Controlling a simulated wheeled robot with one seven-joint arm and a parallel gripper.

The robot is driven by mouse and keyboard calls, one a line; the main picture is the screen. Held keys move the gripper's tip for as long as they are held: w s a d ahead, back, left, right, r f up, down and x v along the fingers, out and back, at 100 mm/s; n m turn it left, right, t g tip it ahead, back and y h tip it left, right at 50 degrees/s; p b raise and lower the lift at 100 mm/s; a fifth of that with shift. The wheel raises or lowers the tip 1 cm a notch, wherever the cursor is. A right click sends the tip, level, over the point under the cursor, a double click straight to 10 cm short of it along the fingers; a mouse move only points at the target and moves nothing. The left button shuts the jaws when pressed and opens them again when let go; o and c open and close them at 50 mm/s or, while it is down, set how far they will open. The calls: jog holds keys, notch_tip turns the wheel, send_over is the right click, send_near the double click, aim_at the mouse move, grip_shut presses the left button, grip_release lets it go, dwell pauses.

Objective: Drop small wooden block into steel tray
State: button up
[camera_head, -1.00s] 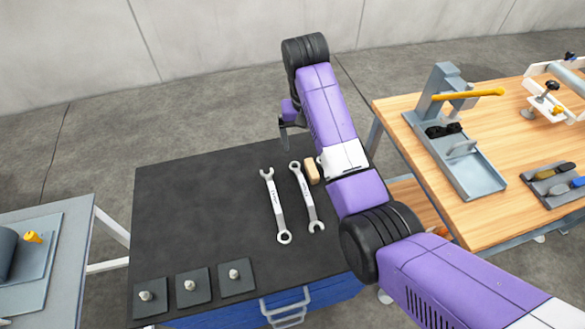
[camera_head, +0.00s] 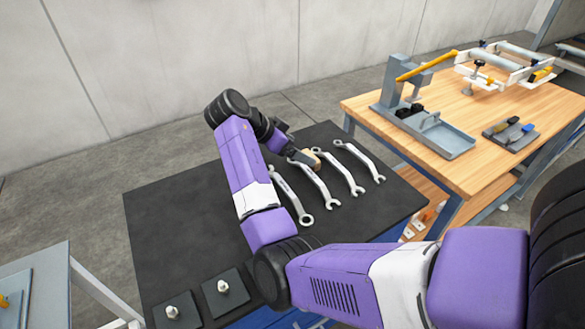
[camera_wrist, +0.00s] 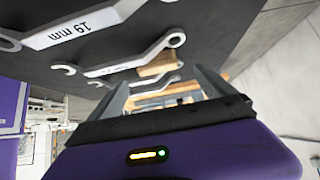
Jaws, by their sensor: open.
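The small wooden block (camera_head: 315,162) lies on the black bench top (camera_head: 180,215) among wrenches. My gripper (camera_head: 305,160) is low over the bench, close beside the block, and partly hides it. In the wrist view the open fingers (camera_wrist: 160,80) point toward the tan block (camera_wrist: 158,64), which shows beyond the fingertips, roughly in line with the gap. Whether they touch it is unclear. The steel tray (camera_head: 446,142) is a shallow grey pan on the wooden table at the right, joined to a grey stand with a yellow handle.
Several wrenches (camera_head: 342,172) lie close around the block. Dark square plates with pale knobs (camera_head: 223,287) sit at the bench's front. A tool holder (camera_head: 511,132) is right of the tray. A gap separates the bench from the wooden table (camera_head: 480,170).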

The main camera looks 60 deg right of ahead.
jog(key=shift+p+x, duration=0.8)
jog(key=shift+x, duration=2.65)
jog(key=shift+s+a, duration=0.1)
jog(key=c, duration=1.6)
